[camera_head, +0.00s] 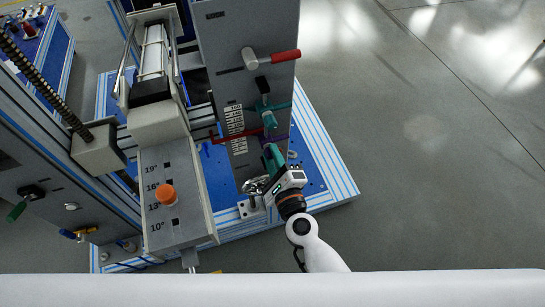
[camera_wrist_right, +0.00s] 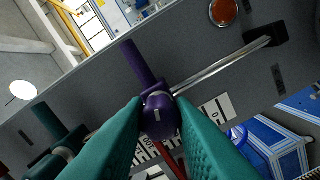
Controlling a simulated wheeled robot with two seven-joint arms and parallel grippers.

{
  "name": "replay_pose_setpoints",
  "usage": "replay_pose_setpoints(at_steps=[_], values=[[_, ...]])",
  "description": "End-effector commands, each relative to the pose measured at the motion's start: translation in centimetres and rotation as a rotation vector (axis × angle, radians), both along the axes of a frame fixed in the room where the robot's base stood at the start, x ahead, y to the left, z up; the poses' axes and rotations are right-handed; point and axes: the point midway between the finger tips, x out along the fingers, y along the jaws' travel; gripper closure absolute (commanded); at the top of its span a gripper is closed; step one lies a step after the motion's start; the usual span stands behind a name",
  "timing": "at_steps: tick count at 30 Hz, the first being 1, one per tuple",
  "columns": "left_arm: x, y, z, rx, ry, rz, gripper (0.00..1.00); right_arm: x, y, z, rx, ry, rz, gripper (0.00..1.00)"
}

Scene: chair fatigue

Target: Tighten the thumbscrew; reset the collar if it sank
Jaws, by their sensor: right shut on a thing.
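My right gripper (camera_head: 269,149) reaches up to the grey upright panel from the lower right. In the wrist view its two teal fingers (camera_wrist_right: 158,113) are closed on the round purple thumbscrew (camera_wrist_right: 161,122), one on each side. A purple bar (camera_wrist_right: 138,60) sticks out beyond the thumbscrew; purple also shows beside the fingers in the head view (camera_head: 281,137). A red pointer (camera_head: 213,137) reaches across the panel by the white scale labels (camera_head: 235,124) and shows partly behind the fingers (camera_wrist_right: 170,158). The fingers hide much of the collar. My left gripper is not in view.
A box with an orange knob (camera_head: 166,194) stands to the left. The floor (camera_head: 420,150) on the right is clear.

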Motion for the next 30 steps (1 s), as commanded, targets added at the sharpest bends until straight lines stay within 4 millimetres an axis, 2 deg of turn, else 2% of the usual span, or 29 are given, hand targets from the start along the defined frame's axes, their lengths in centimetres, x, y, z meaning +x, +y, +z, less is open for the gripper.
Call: replay_pose_setpoints(at_steps=[12,28,29,30], values=[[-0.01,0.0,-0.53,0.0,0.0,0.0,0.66,-0.02,-0.04,-0.08,0.174,0.058,-0.002,1.0],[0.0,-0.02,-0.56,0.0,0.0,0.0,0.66,-0.03,-0.01,-0.05,0.195,0.065,0.0,1.0],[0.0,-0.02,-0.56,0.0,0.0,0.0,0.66,-0.03,-0.01,-0.05,0.196,0.064,-0.001,0.75],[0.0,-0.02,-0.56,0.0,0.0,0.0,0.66,-0.03,-0.01,-0.05,0.196,0.064,-0.001,0.69]])
